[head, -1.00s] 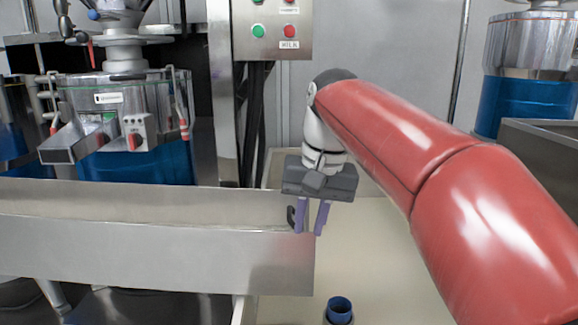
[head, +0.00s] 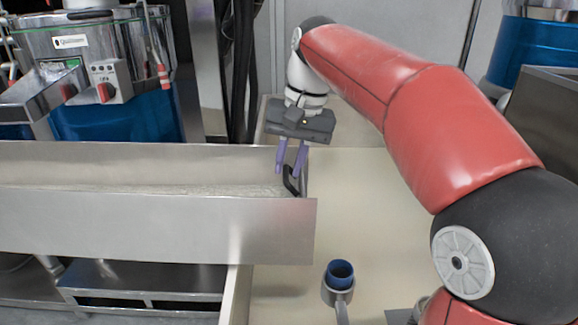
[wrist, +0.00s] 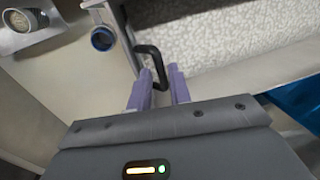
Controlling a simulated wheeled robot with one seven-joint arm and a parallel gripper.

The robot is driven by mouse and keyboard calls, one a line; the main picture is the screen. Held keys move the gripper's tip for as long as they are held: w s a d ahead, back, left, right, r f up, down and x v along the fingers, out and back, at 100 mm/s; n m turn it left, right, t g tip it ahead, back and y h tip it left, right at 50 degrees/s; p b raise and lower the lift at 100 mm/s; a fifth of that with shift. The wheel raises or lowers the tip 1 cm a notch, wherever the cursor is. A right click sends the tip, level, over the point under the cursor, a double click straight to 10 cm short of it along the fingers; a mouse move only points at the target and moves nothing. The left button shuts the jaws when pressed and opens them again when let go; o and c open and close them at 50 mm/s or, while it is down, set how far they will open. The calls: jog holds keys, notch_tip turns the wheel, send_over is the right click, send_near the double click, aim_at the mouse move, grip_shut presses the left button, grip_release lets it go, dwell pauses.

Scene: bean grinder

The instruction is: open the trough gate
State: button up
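The metal trough (head: 150,225) runs across the left and middle of the head view, with pale beans or grain inside. Its gate is at the right end, with a black loop handle (head: 291,182). My gripper (head: 291,167) is above that end, pointing down, its two purple fingers apart. In the wrist view the handle (wrist: 151,50) reaches from the gate edge to the gap between the fingertips (wrist: 160,72). A gap shows between the fingers, and I cannot tell whether either touches the handle.
A blue-lined cup (head: 340,275) stands on the cream surface (head: 385,220) right of the trough. A blue and steel grinder (head: 115,110) stands behind the trough at left. A metal bin (head: 545,120) is at the far right. The surface between is mostly clear.

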jog(key=shift+f, duration=0.15)
jog(key=shift+c, duration=0.4)
grip_shut()
jog(key=p+v, duration=0.2)
jog(key=p, duration=0.1)
jog(key=a+p+v, duration=0.1)
jog(key=p+v, duration=0.2)
jog(key=shift+w+r+p, duration=0.1)
jog(key=shift+r+p, duration=0.25)
jog(key=shift+r, duration=0.05)
jog(key=shift+o, duration=0.4)
grip_release()
